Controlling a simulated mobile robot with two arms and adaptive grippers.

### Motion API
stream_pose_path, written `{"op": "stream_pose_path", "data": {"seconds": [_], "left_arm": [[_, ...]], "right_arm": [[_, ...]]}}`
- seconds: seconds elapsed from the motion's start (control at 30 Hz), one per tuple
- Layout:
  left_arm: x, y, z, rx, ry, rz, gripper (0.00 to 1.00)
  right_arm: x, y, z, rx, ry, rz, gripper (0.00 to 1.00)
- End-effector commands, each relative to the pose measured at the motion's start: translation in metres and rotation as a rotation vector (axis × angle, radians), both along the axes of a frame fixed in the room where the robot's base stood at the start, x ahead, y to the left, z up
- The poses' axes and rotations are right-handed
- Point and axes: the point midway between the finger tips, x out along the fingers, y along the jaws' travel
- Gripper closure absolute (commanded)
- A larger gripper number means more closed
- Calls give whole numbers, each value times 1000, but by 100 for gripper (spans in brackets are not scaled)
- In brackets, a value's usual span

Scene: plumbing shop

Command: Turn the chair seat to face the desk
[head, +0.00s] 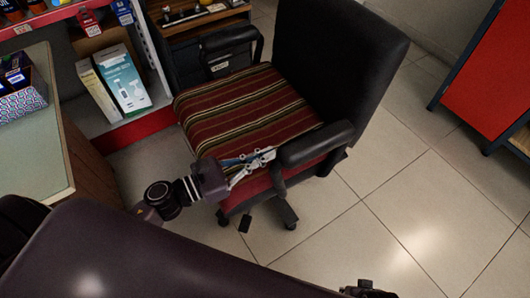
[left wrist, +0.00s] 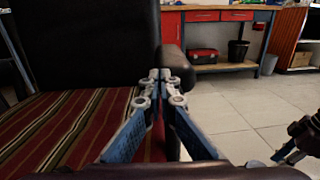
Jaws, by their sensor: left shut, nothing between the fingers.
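The office chair has a black backrest (head: 340,60) and a red, striped seat cushion (head: 245,108). In the head view its backrest is at upper right and its seat front points lower left. A pale-green-topped desk or counter (head: 50,160) stands at the left, apart from the chair. My left gripper (head: 272,154) is shut and empty, its tips beside the near armrest (head: 318,145) at the seat's edge. In the left wrist view the shut fingers (left wrist: 160,76) point toward the armrest (left wrist: 172,62); contact is unclear. My right gripper (left wrist: 296,145) shows only partly.
Shelves with boxes (head: 122,78) stand behind the counter, and a wooden drawer unit (head: 205,25) is behind the chair. A red cabinet (head: 480,65) is at the right. Tiled floor (head: 400,215) is clear at lower right. A workbench (left wrist: 220,67) shows in the left wrist view.

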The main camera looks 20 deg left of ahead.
Motion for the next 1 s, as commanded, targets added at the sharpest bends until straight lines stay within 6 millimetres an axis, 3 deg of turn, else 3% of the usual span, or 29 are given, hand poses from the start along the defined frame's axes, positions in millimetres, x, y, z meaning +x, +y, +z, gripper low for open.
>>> {"op": "stream_pose_path", "data": {"seconds": [0.37,0.6,1.0], "left_arm": [[2,-2,0,-1,1,1,100],[11,-21,1,-3,-2,0,100],[13,-18,-1,0,0,0,100]], "right_arm": [[-3,1,-3,1,7,0,74],[-3,1,-1,2,6,1,74],[-2,2,0,2,5,1,74]]}}
